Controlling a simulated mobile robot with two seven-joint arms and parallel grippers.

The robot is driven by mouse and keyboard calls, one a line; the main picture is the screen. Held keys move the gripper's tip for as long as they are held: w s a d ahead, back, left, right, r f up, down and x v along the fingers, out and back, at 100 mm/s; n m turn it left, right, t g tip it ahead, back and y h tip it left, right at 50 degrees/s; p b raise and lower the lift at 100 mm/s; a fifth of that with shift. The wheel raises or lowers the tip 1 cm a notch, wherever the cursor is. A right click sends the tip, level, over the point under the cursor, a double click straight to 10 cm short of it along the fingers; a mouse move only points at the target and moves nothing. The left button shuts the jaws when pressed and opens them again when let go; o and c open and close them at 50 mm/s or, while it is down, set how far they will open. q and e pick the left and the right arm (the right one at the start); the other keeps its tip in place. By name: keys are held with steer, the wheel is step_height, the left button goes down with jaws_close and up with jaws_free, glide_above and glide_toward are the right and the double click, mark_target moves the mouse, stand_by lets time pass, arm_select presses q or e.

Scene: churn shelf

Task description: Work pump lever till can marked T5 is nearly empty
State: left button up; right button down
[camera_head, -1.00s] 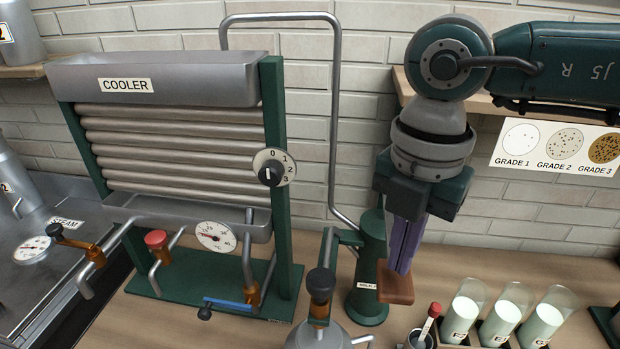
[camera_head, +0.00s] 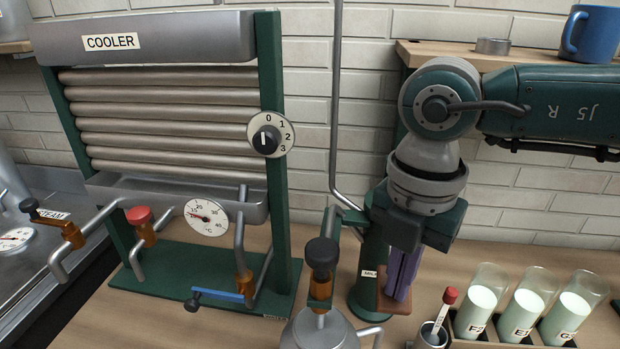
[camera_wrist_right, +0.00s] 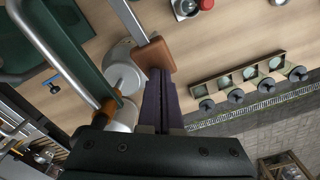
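The green pump (camera_head: 368,292) stands right of the cooler, its label partly covered. Its lever has a flat brown handle (camera_head: 390,302), low beside the pump body. My right gripper (camera_head: 400,290) points down with its purple fingers together at the handle. In the right wrist view the handle (camera_wrist_right: 155,54) lies at the fingertips (camera_wrist_right: 160,78); I see no part of it between them. A metal vessel (camera_head: 318,333) with a black-knobbed tap is at the bottom edge. No T5 mark is readable. My left gripper is not in view.
The cooler (camera_head: 150,35) with its dial (camera_head: 270,134) and gauge (camera_head: 206,217) fills the left. Sample tubes (camera_head: 525,305) stand in a rack at lower right, beside a small cup with a red-capped stick (camera_head: 447,300). A blue mug (camera_head: 592,35) sits on the shelf.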

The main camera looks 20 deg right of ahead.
step_height(320, 180, up, 10)
steer(key=p, duration=1)
steer(key=shift+r, duration=0.15)
step_height(320, 180, down, 11)
steer(key=b, duration=0.9)
steer(key=shift+s, duration=0.1)
step_height(320, 180, up, 11)
steer(key=p, duration=0.9)
steer(key=shift+p, duration=0.4)
